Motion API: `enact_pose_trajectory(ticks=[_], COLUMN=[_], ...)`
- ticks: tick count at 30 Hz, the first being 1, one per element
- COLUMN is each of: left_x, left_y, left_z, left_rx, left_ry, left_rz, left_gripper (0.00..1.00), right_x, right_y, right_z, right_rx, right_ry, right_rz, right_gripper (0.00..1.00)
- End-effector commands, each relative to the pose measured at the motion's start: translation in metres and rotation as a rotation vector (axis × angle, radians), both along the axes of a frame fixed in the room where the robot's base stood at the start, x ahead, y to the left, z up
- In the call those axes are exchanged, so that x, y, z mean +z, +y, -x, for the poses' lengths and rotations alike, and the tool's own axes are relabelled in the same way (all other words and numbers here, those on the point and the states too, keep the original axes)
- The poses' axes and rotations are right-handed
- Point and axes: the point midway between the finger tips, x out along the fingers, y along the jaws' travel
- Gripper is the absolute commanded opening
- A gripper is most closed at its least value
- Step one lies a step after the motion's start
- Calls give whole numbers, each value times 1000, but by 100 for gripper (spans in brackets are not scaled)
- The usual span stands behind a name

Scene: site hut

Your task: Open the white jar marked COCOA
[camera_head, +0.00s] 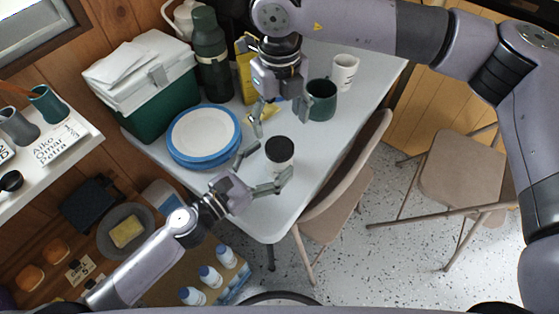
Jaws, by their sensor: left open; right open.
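A white jar (281,165) with a black lid (280,149) stands upright on the grey table, near its front end. The lid is on the jar. No marking on the jar can be read from here. My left gripper (272,161) is open, with its fingers spread toward the jar from the lower left. I cannot tell whether they touch it. My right gripper (279,116) is open and empty, pointing down behind the jar in the picture, clear of the lid.
Blue-rimmed plates (203,135) are stacked left of the jar. A green mug (321,100) and a white mug (345,71) stand behind it. A green cooler (150,92), a dark green flask (210,55) and a yellow packet (246,75) are farther back. A folding chair (341,200) borders the table's right side.

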Motion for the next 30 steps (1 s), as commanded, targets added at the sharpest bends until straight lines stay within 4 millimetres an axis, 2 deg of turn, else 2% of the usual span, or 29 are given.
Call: enact_pose_trajectory(ticks=[7, 18, 30], left_x=[1, 0, 0], left_y=[-20, -24, -24], left_z=[-20, -23, -23], left_rx=[0, 1, 0], left_ry=[-2, 1, 1], left_rz=[1, 1, 1], left_gripper=[77, 77, 51], right_x=[0, 0, 0], right_y=[0, 0, 0], right_z=[0, 0, 0], right_rx=[0, 0, 0], right_ry=[0, 0, 0], right_rz=[0, 0, 0], right_gripper=[70, 70, 70])
